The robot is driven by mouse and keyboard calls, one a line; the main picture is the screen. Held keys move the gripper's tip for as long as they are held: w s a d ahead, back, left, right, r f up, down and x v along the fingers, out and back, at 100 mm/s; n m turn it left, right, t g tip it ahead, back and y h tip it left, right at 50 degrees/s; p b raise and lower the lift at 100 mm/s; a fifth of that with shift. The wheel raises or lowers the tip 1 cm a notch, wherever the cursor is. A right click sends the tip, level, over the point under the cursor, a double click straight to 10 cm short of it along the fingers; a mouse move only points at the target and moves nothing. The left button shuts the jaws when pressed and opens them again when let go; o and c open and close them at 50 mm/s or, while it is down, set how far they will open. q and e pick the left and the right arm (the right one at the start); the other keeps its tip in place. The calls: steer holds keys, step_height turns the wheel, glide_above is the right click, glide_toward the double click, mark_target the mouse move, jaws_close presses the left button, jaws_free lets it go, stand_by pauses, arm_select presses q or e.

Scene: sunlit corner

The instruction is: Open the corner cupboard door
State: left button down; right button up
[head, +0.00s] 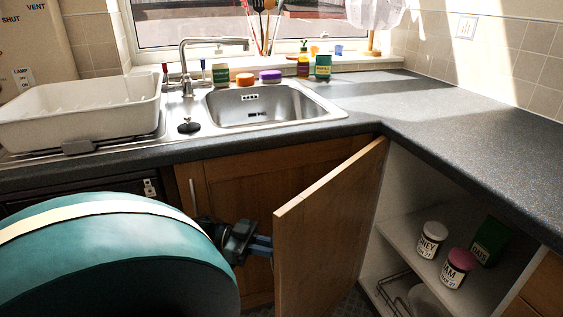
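The corner cupboard door (325,235) is a light wooden panel standing open, swung out from the corner under the worktop. Its near edge points towards me, and the cupboard inside is exposed on its right. My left gripper (262,245), dark with blue fingers, is on the left side of the door, close to its near edge. The door's edge hides the fingertips, so I cannot tell whether they touch it or how far apart they are. No handle shows on the visible face of the door. My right gripper is not in view.
A wire rack (392,298) is below. The dark worktop (440,115) overhangs the opening. Another wooden cupboard front with a vertical handle (193,198) is on the left.

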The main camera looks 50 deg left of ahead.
arm_select(q)
steer(key=shift+a+f, duration=0.1)
steer(key=shift+a, duration=0.1)
steer(key=c, duration=1.8)
jaws_free()
steer(key=shift+o, duration=0.2)
steer(key=shift+a, duration=0.1)
steer(key=v, duration=0.7)
steer(key=shift+s+a, duration=0.1)
steer(key=shift+a, duration=0.05)
